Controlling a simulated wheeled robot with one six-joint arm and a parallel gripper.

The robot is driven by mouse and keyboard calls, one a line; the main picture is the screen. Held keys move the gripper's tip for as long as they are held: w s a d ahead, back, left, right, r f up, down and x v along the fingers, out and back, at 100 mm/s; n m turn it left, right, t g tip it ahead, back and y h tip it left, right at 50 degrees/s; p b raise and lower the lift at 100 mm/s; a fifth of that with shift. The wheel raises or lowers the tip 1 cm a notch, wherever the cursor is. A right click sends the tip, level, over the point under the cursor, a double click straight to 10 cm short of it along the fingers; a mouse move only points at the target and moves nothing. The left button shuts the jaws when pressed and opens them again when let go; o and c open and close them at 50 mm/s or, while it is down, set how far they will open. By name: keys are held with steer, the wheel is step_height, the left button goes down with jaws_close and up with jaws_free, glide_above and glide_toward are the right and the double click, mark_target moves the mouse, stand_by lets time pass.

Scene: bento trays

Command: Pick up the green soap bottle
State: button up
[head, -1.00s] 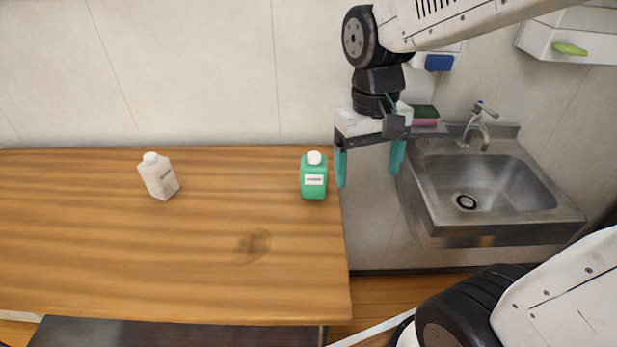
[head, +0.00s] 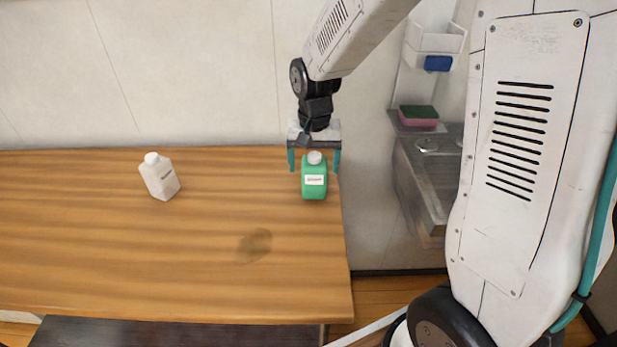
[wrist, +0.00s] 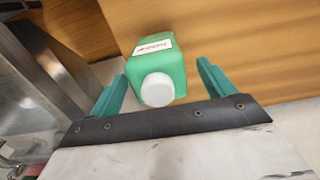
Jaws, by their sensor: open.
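The green soap bottle (head: 314,185) with a white cap stands upright near the right edge of the wooden table. It also shows in the wrist view (wrist: 160,62), its white cap towards the camera. My gripper (head: 314,163) points down at the bottle in the head view, with one teal finger on each side of the cap area. The fingers are open and hold nothing. In the wrist view the bottle shows between my fingers (wrist: 160,82), with gaps to both sides. I cannot tell exactly how far below the fingertips it is.
A white bottle (head: 160,177) stands on the wooden table (head: 130,250) to the left. A dark stain marks the table front. A sink (head: 428,185), partly hidden by my arm, and a pink and green sponge (head: 418,115) are to the right. The middle of the table is clear.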

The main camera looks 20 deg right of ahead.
steer(key=shift+f, duration=1.4)
steer(key=c, duration=1.3)
steer(key=shift+o, duration=0.3)
steer(key=shift+r, duration=0.2)
steer(key=shift+w+r, duration=0.1)
steer(key=shift+r, duration=0.45)
step_height(320, 180, up, 2)
steer(key=shift+r, duration=0.15)
steer(key=s+r, duration=0.1)
steer(key=s, duration=1.5)
steer(key=shift+r, duration=0.15)
